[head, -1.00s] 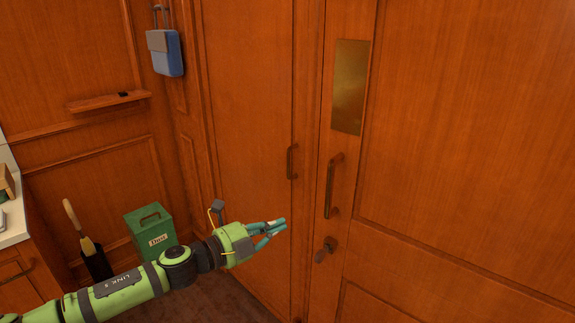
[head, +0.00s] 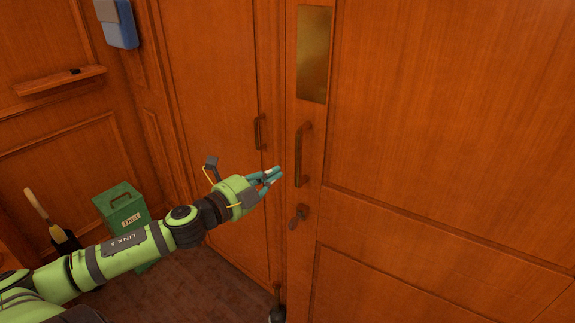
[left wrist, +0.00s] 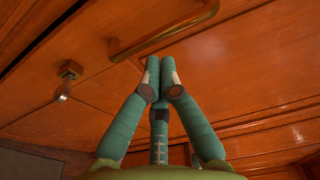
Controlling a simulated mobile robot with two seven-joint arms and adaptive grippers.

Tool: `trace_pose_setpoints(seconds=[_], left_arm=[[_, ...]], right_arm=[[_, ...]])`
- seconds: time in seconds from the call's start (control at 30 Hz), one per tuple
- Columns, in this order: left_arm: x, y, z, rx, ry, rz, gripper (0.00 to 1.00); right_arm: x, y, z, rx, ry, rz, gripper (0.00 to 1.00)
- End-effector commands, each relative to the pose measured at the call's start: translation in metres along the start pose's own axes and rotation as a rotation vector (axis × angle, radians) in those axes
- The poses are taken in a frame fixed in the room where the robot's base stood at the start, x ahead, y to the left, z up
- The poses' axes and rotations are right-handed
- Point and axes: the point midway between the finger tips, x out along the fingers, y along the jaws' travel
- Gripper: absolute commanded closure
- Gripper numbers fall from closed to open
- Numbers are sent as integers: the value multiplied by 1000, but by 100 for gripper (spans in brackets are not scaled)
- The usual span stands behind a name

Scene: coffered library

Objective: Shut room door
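The wooden room door (head: 430,120) fills the right of the head view. It carries a brass plate (head: 313,55), a long upright pull handle (head: 302,155) and a small knob or latch (head: 298,215) below it. My left gripper (head: 277,176) is just left of the handle's lower part, apart from it in the picture. In the left wrist view my left gripper (left wrist: 160,88) has its fingertips together with nothing seen between them. The handle (left wrist: 165,30) passes beyond the tips, and the knob (left wrist: 68,75) is to the left. My right gripper is out of view.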

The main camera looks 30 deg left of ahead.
Motion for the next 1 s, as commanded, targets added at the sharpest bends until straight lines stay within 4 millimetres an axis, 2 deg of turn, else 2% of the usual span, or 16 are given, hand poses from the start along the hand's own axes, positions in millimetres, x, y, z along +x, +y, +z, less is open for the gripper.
trace_pose_setpoints(seconds=[0.2, 0.5, 1.0], left_arm=[[24, -4, 1, 2, -2, -4, 100], [49, -2, 1, 0, -2, -1, 100], [55, 0, 0, 1, 0, 1, 100]], right_arm=[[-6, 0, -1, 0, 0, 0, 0], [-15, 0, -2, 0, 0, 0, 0], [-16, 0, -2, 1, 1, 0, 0]])
